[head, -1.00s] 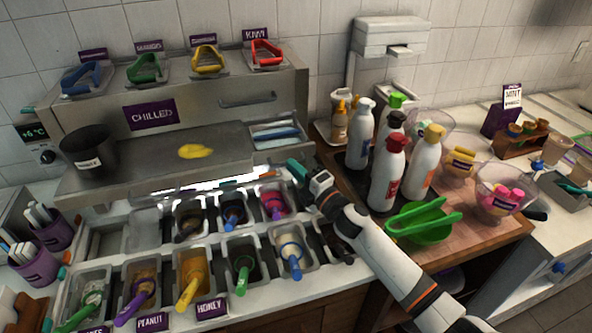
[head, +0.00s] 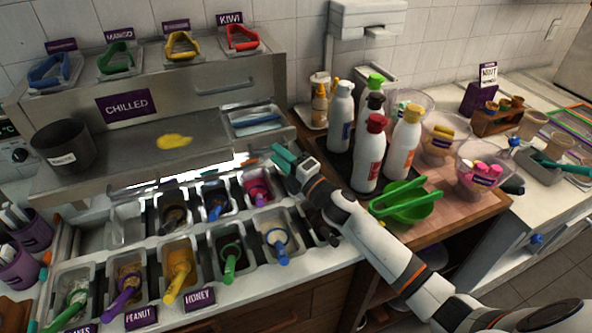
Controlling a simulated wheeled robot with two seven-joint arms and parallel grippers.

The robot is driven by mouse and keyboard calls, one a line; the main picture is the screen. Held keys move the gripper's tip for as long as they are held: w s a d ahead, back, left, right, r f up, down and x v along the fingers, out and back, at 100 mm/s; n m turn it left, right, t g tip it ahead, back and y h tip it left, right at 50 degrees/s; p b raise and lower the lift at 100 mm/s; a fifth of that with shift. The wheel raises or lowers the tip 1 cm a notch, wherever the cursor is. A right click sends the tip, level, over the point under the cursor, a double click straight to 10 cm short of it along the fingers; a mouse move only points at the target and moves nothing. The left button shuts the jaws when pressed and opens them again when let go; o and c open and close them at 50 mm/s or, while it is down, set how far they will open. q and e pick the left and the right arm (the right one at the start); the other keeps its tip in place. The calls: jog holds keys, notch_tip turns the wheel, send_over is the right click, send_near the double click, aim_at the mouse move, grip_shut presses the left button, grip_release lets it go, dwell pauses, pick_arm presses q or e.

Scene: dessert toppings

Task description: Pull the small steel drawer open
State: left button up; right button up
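The steel drawer front with a bar handle (head: 238,86) is set in the upper right face of the steel chilled unit, right of the purple CHILLED label (head: 128,103). It looks shut, flush with the unit's face. My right gripper (head: 284,156), with teal fingertips, is below and to the right of the handle, in front of the unit's right end. It is apart from the handle and no object shows in it. Its finger gap is too small to make out. My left gripper is not in view.
A steel shelf with a black pot (head: 62,146) and a yellow spill (head: 174,141) lies below the drawer face. A small tray (head: 252,121) sits at its right end. Several topping tubs stand in front. Squeeze bottles (head: 369,153) and a green tool (head: 405,201) are right of my gripper.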

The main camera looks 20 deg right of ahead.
jog(key=b+v, duration=0.2)
jog(key=v, duration=0.8)
jog(key=shift+s+b, duration=0.3)
jog(key=shift+s, duration=0.05)
jog(key=shift+d+f, duration=0.1)
